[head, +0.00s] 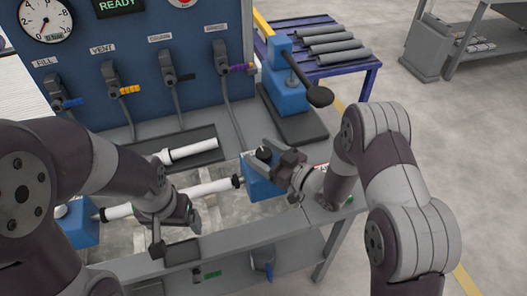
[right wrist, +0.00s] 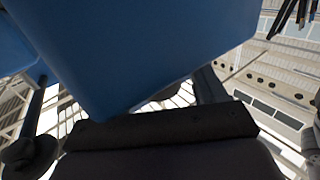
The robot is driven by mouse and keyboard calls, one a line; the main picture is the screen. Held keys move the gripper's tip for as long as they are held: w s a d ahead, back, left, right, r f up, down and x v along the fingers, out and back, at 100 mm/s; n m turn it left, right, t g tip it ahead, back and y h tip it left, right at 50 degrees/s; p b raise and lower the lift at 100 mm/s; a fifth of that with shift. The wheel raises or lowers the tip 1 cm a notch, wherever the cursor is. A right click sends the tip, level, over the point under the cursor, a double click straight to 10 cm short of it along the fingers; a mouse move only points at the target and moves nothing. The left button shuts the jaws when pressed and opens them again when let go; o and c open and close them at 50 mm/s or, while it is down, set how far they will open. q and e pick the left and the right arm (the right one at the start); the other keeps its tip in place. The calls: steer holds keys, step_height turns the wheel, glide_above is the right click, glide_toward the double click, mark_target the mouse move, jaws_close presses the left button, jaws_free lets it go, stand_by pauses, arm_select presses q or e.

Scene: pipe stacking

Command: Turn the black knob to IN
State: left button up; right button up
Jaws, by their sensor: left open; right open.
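The black knob (head: 263,153) sits on top of a blue block (head: 262,187) at the right end of the white pipe in the head view. Its pointer direction and any IN mark are too small to read. My right gripper (head: 277,165) is open at the knob, with its fingers close around or beside it; I cannot tell whether they touch. In the right wrist view, a large blue surface (right wrist: 140,45) fills much of the picture and the knob cannot be made out. My left gripper (head: 176,232) is open and empty over the front of the bench, left of the knob.
A white pipe (head: 210,187) lies across the bench, and another (head: 190,150) lies in a dark tray behind. A blue panel (head: 140,50) with several valves stands at the back. A blue press (head: 285,90) with a black lever stands behind my right gripper.

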steer(key=shift+c, duration=1)
steer(key=c, duration=0.8)
steer(key=shift+o, duration=0.2)
steer(key=shift+m+t+h, duration=0.3)
steer(key=shift+t, duration=0.1)
steer(key=m+t+h+b, duration=0.1)
steer(key=m+t+h, duration=0.2)
steer(key=h, duration=0.1)
steer(key=shift+m+t, duration=0.3)
steer(key=m+t+h+b, duration=0.1)
steer(key=m+h, duration=0.1)
steer(key=h, duration=0.1)
steer(key=m+t+h, duration=0.1)
steer(key=m+h, duration=0.1)
steer(key=h, duration=0.2)
steer(key=shift+a+m+b, duration=0.1)
steer(key=shift+m+b, duration=0.2)
steer(key=shift+b, duration=0.1)
steer(key=m+h+b, duration=0.1)
steer(key=m+h, duration=0.2)
steer(key=h, duration=0.2)
steer(key=shift+m+g+h+b, duration=0.4)
steer(key=shift+m+g+h, duration=0.2)
steer(key=shift+m+h, duration=1.75)
steer(key=shift+r+n+h, duration=0.1)
steer(key=shift+n+h, duration=0.15)
steer(key=shift+h, duration=0.4)
